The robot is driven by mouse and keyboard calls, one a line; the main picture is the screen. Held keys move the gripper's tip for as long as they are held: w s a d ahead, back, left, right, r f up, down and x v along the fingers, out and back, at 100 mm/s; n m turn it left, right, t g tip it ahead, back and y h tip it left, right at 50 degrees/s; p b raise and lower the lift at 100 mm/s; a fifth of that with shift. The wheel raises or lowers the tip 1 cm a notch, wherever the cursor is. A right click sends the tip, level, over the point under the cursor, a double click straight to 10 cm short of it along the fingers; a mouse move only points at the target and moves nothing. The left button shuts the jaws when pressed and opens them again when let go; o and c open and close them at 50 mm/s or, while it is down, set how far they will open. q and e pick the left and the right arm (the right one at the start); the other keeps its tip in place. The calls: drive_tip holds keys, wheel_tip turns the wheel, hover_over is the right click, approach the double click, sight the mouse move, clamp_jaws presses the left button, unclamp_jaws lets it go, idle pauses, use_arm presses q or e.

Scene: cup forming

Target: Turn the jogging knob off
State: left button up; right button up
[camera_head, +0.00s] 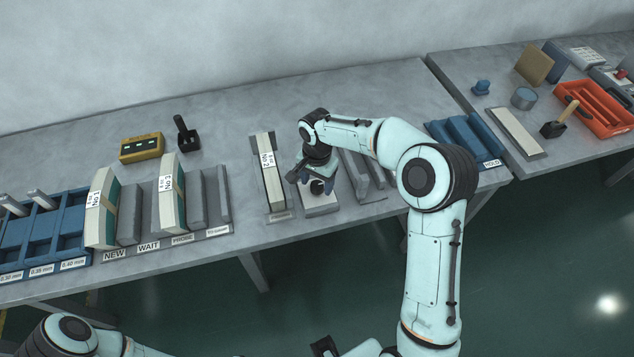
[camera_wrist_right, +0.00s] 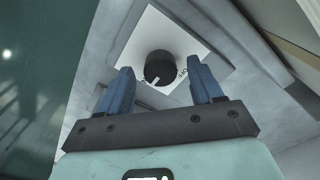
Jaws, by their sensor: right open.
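The jogging knob (camera_wrist_right: 160,65) is a round black knob on a white square plate (camera_wrist_right: 150,28) in the right wrist view. Its pale pointer mark faces the lower left of that picture, near a small printed label I cannot read. Another small label is on its right. My right gripper (camera_wrist_right: 160,72) is open, with one blue finger on each side of the knob and gaps between. In the head view the right gripper (camera_head: 314,178) is over the plate (camera_head: 320,205), and the knob is mostly hidden.
A labelled cream block (camera_head: 272,180) stands in a holder just left of the plate. Grey racks (camera_head: 362,175) stand close on the right. A yellow box (camera_head: 141,147) with lit displays and a black-handled tool (camera_head: 186,133) are at back left. The table behind the plate is clear.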

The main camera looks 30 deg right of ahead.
drive_tip(key=shift+f, duration=0.4)
drive_tip(key=c, duration=1.1)
drive_tip(key=shift+o, duration=0.2)
